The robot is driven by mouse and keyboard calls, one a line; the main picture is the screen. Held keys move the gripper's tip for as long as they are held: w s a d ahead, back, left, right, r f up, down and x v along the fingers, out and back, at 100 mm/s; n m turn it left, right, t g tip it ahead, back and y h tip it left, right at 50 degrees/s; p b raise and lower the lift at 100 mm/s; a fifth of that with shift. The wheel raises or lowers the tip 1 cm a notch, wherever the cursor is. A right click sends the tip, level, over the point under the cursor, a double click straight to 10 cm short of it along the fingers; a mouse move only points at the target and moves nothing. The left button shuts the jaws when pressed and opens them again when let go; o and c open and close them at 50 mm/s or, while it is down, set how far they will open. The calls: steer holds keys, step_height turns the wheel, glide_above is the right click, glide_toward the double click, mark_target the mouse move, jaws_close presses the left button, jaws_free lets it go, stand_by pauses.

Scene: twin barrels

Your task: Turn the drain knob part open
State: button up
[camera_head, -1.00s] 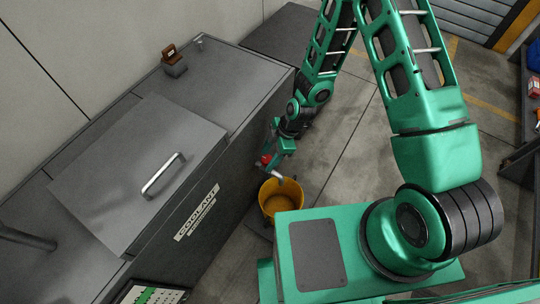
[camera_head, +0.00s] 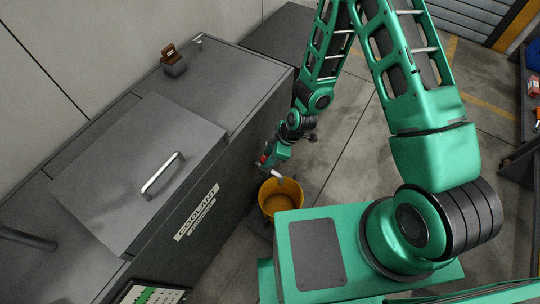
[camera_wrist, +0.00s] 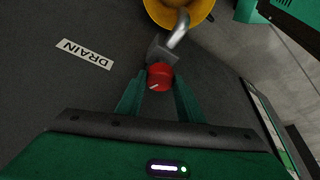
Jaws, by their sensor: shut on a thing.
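The red drain knob (camera_wrist: 159,77) has a pale pointer mark and sits at the base of a grey spout on the dark tank wall. In the wrist view it lies between the two green fingers of my gripper (camera_wrist: 160,92), which is shut on it. In the head view my gripper (camera_head: 266,161) is at the tank's side, low down, and mostly covers the knob. The metal spout (camera_wrist: 180,28) curves out over the yellow bucket (camera_wrist: 168,12). The bucket also shows in the head view (camera_head: 268,206).
A "DRAIN" label (camera_wrist: 85,54) is on the tank wall beside the knob. The coolant tank (camera_head: 225,80) has a lid (camera_head: 120,195) with a handle. A small brown-topped fitting (camera_head: 173,62) stands on it. Bare floor (camera_head: 335,165) lies right of the bucket.

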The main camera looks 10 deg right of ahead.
steer(key=shift+s+a+m, duration=0.1)
steer(key=shift+m, duration=0.6)
steer(key=shift+t, duration=0.3)
steer(key=o, duration=1.1)
steer(key=shift+c, duration=0.2)
steer(key=shift+r, duration=0.1)
steer(key=shift+r, duration=0.2)
steer(key=v, duration=1)
